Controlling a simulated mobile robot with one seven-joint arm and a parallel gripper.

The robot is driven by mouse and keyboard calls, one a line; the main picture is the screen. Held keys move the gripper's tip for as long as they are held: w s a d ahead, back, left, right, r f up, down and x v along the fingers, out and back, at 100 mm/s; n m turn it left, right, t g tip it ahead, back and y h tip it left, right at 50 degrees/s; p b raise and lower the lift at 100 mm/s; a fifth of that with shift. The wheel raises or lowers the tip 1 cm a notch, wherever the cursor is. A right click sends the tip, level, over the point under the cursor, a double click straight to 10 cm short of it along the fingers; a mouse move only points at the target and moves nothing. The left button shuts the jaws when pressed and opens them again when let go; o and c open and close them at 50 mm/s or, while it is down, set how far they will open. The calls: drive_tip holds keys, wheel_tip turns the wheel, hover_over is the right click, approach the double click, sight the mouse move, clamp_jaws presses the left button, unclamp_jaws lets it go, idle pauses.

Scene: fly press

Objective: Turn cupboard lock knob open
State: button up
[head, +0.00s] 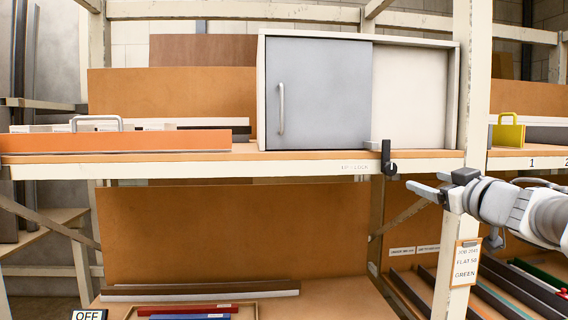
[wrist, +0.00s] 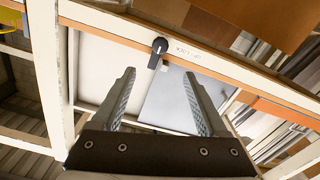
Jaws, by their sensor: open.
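The cupboard (head: 414,95) stands on the shelf, with a grey sliding door (head: 318,95) covering its left part. A pale panel shows at its right.
A white upright post (head: 475,80) stands right of the cupboard, close to my arm. A grey block (head: 375,146) sits at the shelf edge beside the knob. An orange bar (head: 120,142) lies on the shelf at left. Space before the shelf's front edge is clear.

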sight(392, 169)
drive_tip(key=w, duration=0.5)
drive_tip(key=w+p, duration=0.1)
drive_tip(key=w, duration=1.1)
drive_tip(key=shift+w+a, duration=0.1)
drive_tip(key=shift+a, duration=0.25)
clamp_jaws()
idle(0.6)
